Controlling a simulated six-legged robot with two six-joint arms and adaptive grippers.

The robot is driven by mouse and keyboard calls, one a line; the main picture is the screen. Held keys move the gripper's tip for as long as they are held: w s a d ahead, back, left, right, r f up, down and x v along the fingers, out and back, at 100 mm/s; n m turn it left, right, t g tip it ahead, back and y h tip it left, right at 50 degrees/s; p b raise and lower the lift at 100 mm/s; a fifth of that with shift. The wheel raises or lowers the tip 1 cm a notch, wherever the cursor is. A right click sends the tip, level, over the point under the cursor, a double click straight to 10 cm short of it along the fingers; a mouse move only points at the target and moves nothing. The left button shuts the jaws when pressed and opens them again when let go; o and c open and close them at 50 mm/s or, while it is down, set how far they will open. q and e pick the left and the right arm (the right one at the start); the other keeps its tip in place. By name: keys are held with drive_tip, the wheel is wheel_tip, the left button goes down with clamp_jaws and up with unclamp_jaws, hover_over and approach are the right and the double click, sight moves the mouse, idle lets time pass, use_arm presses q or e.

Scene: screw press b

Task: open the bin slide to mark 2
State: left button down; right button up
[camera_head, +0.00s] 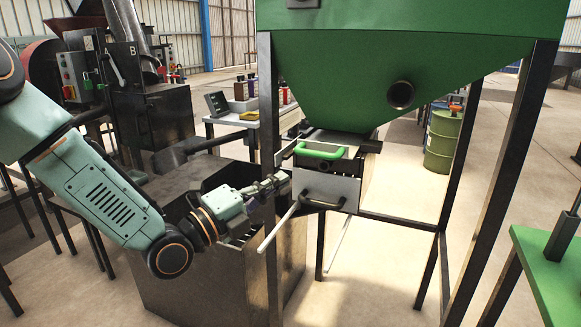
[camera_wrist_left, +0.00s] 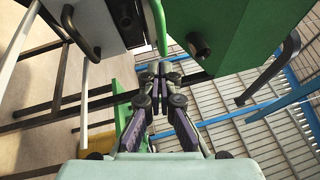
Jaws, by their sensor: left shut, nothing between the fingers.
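The bin (camera_head: 420,80) is a large green hopper on dark legs. Under its outlet sits a grey slide box with a green bar handle (camera_head: 320,152) on its upper front. A dark handle (camera_head: 325,203) is on the lower front plate. My left gripper (camera_head: 284,180) is shut and empty, just left of the box front and a little below the green handle. In the left wrist view its closed fingertips (camera_wrist_left: 160,68) lie close to the end of the green handle (camera_wrist_left: 158,25); contact cannot be told. Mark numbers are not readable. My right gripper is out of view.
A dark open-topped box (camera_head: 200,270) stands below my left gripper. Pale rails (camera_head: 278,226) stick out under the slide box. The hopper's dark legs (camera_head: 500,180) flank it. A green drum (camera_head: 443,140) and a table with bottles (camera_head: 240,115) stand behind.

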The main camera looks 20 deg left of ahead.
sight(304, 155)
use_arm(q)
drive_tip(key=w, duration=0.2)
drive_tip(key=w+r, duration=0.1)
drive_tip(key=w, duration=0.1)
drive_tip(key=w+b, duration=0.1)
drive_tip(key=w, duration=0.1)
drive_tip(key=shift+w+d+r, duration=0.25)
drive_tip(key=shift+w+r, duration=0.1)
drive_tip(key=shift+w, duration=0.05)
drive_tip(key=shift+w, duration=0.7)
drive_tip(key=shift+f+b, duration=0.1)
drive_tip(key=shift+b, duration=0.2)
